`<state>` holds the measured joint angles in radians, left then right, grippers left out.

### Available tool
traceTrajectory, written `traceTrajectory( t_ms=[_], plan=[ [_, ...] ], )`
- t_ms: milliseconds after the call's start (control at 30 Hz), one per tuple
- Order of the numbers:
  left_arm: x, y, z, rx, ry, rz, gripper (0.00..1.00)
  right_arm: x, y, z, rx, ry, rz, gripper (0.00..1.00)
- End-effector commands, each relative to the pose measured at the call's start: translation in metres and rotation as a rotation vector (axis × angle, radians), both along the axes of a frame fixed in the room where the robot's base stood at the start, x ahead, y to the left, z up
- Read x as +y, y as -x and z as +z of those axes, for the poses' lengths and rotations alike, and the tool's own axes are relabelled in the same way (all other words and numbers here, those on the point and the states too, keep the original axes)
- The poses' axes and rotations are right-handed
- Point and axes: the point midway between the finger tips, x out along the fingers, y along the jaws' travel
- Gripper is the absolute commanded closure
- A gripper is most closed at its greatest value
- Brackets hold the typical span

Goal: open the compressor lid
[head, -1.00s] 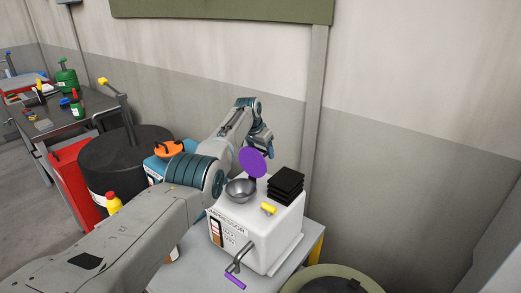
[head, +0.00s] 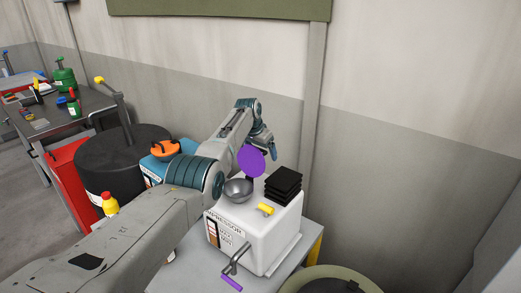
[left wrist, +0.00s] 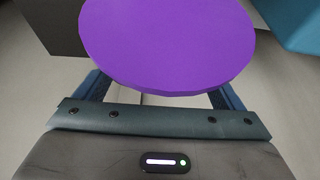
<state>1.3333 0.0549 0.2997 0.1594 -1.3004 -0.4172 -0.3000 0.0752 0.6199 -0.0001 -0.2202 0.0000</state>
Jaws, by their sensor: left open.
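The white compressor (head: 252,232) stands on a grey table. Its round purple lid (head: 251,161) stands raised and steeply tilted at the back of its top, behind a grey metal bowl (head: 238,190). My left gripper (head: 269,148) is just behind and right of the lid, fingers pointing down. In the left wrist view the lid (left wrist: 167,42) fills the upper middle. The open fingers show on both sides below it, their tips partly hidden by it. I cannot tell whether they touch the lid. My right gripper is not in view.
Black stacked plates (head: 284,185) and a yellow piece (head: 265,209) sit on the compressor top. A crank with a purple handle (head: 232,283) sticks out at its front. Orange ear muffs (head: 165,148) lie behind my left arm. The wall (head: 390,150) is close behind.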

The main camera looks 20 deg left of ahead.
Motion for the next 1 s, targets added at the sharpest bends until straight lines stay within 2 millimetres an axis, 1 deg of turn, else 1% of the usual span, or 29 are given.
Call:
traceTrajectory(
  t_ms=[267,467,600,667,767,800,900,1000],
  plan=[
    [0.001,0.000,0.003,-0.003,-0.001,0.001,0.11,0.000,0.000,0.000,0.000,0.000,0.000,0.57],
    [0.003,0.003,0.013,-0.002,-0.001,0.002,0.11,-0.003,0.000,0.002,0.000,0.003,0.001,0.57],
    [0.005,0.009,0.027,-0.004,-0.001,0.002,0.11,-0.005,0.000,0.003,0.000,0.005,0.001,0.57],
    [0.006,0.011,0.036,-0.007,-0.001,0.001,0.11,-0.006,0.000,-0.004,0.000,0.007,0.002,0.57],
    [0.008,0.018,0.052,-0.005,-0.001,0.001,0.11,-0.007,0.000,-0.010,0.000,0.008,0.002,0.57],
    [0.009,0.020,0.061,-0.007,-0.002,0.000,0.11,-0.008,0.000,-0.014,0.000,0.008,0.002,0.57],
    [0.011,0.026,0.077,-0.005,-0.002,0.000,0.11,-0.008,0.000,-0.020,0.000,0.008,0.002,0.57],
    [0.012,0.030,0.090,-0.001,-0.001,0.000,0.11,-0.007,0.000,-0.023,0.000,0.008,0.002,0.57]
  ],
)
